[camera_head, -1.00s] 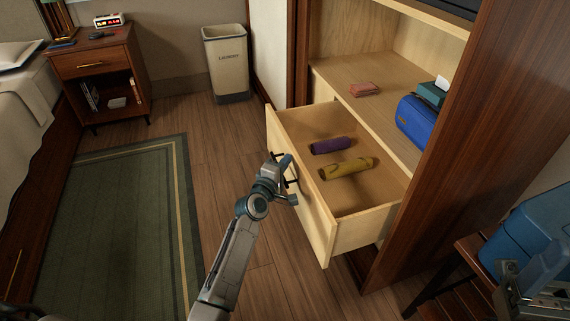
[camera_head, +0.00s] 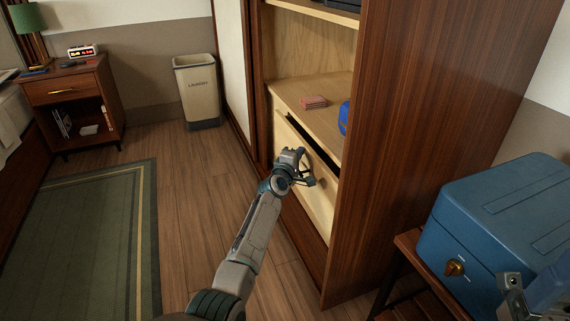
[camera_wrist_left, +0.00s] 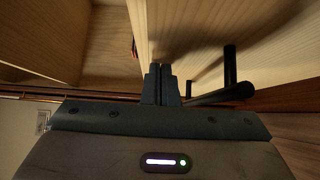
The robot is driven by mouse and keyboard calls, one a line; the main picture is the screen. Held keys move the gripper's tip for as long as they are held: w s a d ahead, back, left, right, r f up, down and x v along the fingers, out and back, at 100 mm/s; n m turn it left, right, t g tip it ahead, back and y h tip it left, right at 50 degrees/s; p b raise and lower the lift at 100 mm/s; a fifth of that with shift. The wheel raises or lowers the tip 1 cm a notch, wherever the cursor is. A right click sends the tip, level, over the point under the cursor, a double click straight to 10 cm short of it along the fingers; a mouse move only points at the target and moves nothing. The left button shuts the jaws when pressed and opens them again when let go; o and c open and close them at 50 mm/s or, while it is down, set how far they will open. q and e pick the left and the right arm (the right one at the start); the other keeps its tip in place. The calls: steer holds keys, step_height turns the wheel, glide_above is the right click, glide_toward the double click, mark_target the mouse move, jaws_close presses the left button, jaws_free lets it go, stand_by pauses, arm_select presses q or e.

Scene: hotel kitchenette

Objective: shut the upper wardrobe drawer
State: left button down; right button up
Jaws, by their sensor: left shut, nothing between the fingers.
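My left gripper (camera_head: 303,160) is at the upper part of the drawer front, near the dark handle (camera_wrist_left: 228,80). In the left wrist view its fingers (camera_wrist_left: 165,82) are together and empty, close against the pale wood; contact is not certain. Part of my right arm shows at the lower right, but its jaws do not.
A pink item (camera_head: 313,102) and a blue item (camera_head: 344,118) are on the wardrobe shelf (camera_head: 327,88). The brown wardrobe side panel (camera_head: 400,130) rises right of the drawer. A blue case (camera_head: 490,225) sits on a rack at right.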

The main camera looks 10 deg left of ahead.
mark_target(308, 154)
arm_select(q)
steer(key=shift+w+d+b, duration=0.2)
steer(key=shift+w+d, duration=0.4)
steer(key=shift+d, duration=0.25)
steer(key=shift+w+d+b, duration=0.2)
steer(key=shift+w+d, duration=0.35)
steer(key=shift+d, duration=0.3)
